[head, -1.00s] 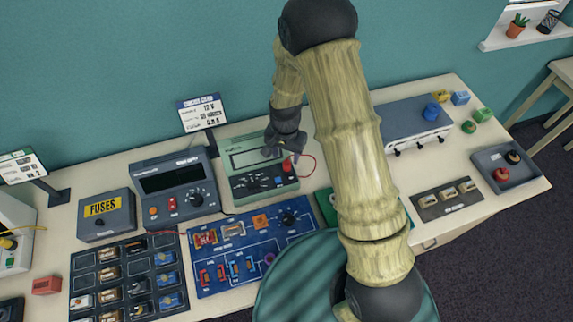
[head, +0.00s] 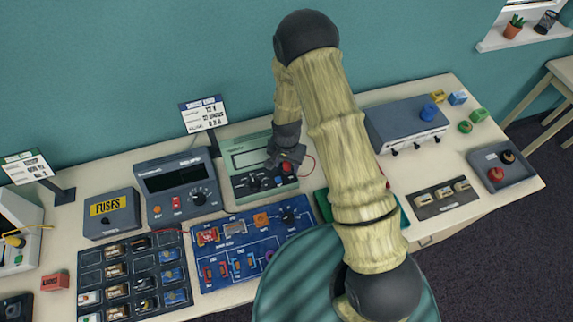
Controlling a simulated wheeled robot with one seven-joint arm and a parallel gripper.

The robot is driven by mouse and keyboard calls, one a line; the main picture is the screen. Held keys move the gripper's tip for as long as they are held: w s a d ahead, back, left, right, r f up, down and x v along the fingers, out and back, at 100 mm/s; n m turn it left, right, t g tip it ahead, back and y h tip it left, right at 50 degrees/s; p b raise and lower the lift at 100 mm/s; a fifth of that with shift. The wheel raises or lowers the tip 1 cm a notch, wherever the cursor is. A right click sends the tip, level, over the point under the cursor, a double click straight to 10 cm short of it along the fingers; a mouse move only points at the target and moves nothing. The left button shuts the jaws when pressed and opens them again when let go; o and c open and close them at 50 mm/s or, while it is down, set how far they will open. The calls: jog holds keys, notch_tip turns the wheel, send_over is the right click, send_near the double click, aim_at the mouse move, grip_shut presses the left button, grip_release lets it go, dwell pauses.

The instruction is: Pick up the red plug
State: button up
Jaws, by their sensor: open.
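The red plug (head: 288,169) is at the right end of the green meter (head: 249,158), with a thin red lead curving off to its right. My gripper (head: 284,164) is open over the right part of the meter, just at the red plug in the picture. Its dark fingers partly cover the plug and the meter's front. I cannot tell whether a finger touches the plug or whether the plug lies between the fingers.
A dark grey meter (head: 176,184) stands left of the green one. The blue circuit board (head: 230,268) lies in front. A grey box (head: 400,122) stands right, behind my arm.

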dwell(0.3)
grip_shut()
notch_tip(320, 180, up, 10)
jog(key=b, duration=0.3)
jog(key=shift+b, duration=0.35)
dwell(0.7)
